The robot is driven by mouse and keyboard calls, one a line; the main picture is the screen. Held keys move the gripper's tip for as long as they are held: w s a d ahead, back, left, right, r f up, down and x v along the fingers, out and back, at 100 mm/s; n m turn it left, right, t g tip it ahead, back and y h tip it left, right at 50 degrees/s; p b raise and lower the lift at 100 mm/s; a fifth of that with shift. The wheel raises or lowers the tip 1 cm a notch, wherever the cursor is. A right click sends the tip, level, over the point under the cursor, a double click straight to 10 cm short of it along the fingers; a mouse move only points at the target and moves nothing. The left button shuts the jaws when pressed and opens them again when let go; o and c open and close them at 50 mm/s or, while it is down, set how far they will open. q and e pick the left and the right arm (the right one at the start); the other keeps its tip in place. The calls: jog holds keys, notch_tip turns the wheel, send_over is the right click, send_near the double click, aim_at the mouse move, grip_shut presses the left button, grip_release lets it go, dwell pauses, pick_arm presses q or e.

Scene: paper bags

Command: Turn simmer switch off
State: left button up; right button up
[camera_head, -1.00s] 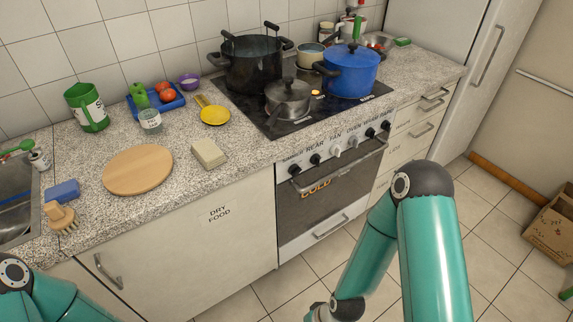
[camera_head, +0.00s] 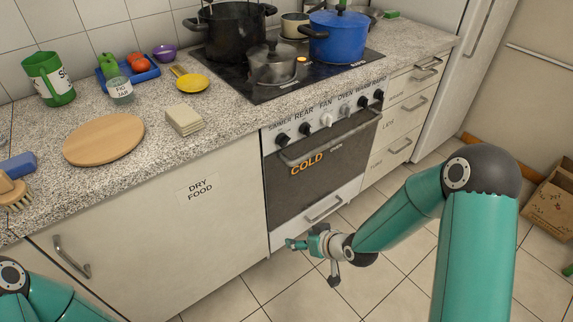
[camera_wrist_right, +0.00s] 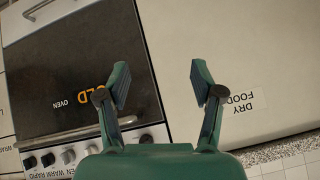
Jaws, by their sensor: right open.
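The simmer switch (camera_head: 282,139) is the leftmost black knob on the oven's control panel, under the label SIMMER. Its exact setting is too small to read. My right gripper (camera_head: 312,262) is open and empty, low in front of the oven's bottom drawer, well below the knobs and apart from them. In the right wrist view the open fingers (camera_wrist_right: 160,78) spread in front of the oven door's edge and the white cabinet. There the picture is turned over, and a dark knob (camera_wrist_right: 146,139) shows low between the fingers. My left gripper is out of view.
The oven door handle (camera_head: 330,138) juts out below the knobs. The stove top carries a black pot (camera_head: 232,38), a grey saucepan (camera_head: 273,66) and a blue pot (camera_head: 338,40). A cutting board (camera_head: 104,140) lies on the counter. The floor before the oven is clear.

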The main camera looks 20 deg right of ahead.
jog(key=w+d+r+n+t+b, duration=0.4)
jog(key=w+d+t+b, duration=0.15)
jog(key=w+b, duration=0.4)
jog(key=n+t+y+b, duration=0.2)
jog(key=n+t+b, duration=0.1)
jog(key=n+b, duration=0.3)
send_near(286, 144)
pick_arm(q)
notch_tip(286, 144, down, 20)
jog(key=b, duration=0.1)
jog(key=shift+b, duration=0.3)
pick_arm(e)
jog(key=shift+m, duration=0.7)
jog(key=x, duration=1)
jog(key=shift+w, duration=0.1)
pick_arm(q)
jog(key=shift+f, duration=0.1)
pick_arm(e)
jog(key=c, duration=1.1)
jog(key=shift+c, duration=0.2)
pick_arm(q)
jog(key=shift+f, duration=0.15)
